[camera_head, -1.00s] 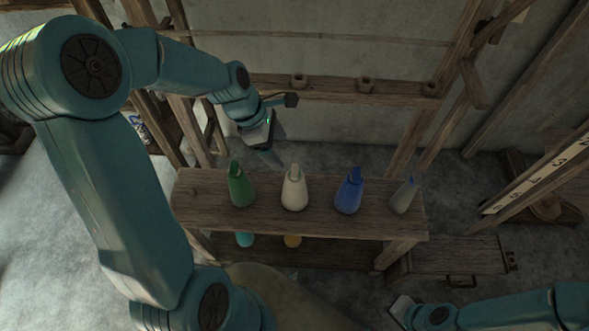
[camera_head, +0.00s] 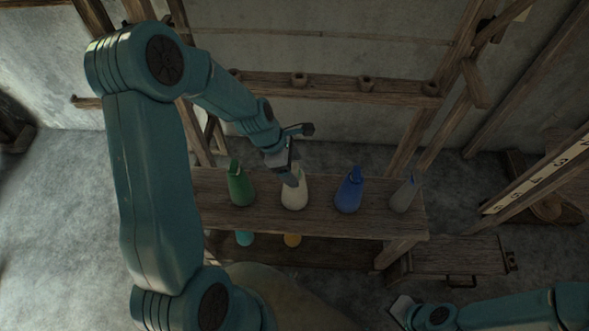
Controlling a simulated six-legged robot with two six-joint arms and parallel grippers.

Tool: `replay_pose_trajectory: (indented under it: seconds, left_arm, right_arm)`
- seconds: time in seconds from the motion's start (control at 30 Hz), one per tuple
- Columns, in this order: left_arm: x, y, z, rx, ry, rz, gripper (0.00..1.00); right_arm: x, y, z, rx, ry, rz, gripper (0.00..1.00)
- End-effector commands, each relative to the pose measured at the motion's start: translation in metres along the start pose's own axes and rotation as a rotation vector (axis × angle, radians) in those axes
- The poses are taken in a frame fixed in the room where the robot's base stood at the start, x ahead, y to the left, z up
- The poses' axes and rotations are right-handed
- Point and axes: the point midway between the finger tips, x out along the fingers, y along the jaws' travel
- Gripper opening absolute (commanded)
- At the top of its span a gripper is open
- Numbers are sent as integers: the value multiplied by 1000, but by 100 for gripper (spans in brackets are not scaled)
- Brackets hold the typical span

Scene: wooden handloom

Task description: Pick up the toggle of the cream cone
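The cream cone (camera_head: 294,197) stands upright on the wooden shelf, between the green cone (camera_head: 240,188) and the blue cone (camera_head: 349,193). My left gripper (camera_head: 291,179) is at the top of the cream cone and covers its toggle. I cannot tell whether its fingers touch the toggle or how far apart they are. My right gripper (camera_head: 401,309) is low at the right, in front of the shelf and away from the cones; its fingers are too small and dark to read.
A grey cone (camera_head: 403,196) stands at the shelf's right end. A wooden rail (camera_head: 335,88) with several cup-like pegs runs behind. A low wooden bench (camera_head: 459,262) stands right of the shelf.

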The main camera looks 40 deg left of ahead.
Motion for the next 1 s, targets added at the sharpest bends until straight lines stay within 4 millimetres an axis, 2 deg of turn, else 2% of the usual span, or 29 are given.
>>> replay_pose_trajectory:
  seconds: [0.03, 0.17, 0.5, 0.67, 0.87, 1.0]
  left_arm:
    - [0, 0, 0, 0, 0, 0, 62]
    - [0, 0, 0, 0, 0, -1, 20]
    - [-1, 0, 0, 0, 0, -1, 19]
    - [-9, 0, 4, 1, -1, 0, 19]
    - [-42, 1, 18, 3, -2, 5, 19]
    - [-82, 1, 35, 4, -2, 8, 19]
  right_arm:
    - [0, 0, 0, 0, 0, 0, 0]
    - [0, 0, 0, 0, 0, 0, 0]
    - [0, 0, 0, 0, 0, 0, 0]
    - [-2, -1, 0, 0, 0, 0, 0]
    - [-7, -2, 0, 0, 0, 0, 0]
    - [-10, -4, 0, 0, 0, 0, 0]
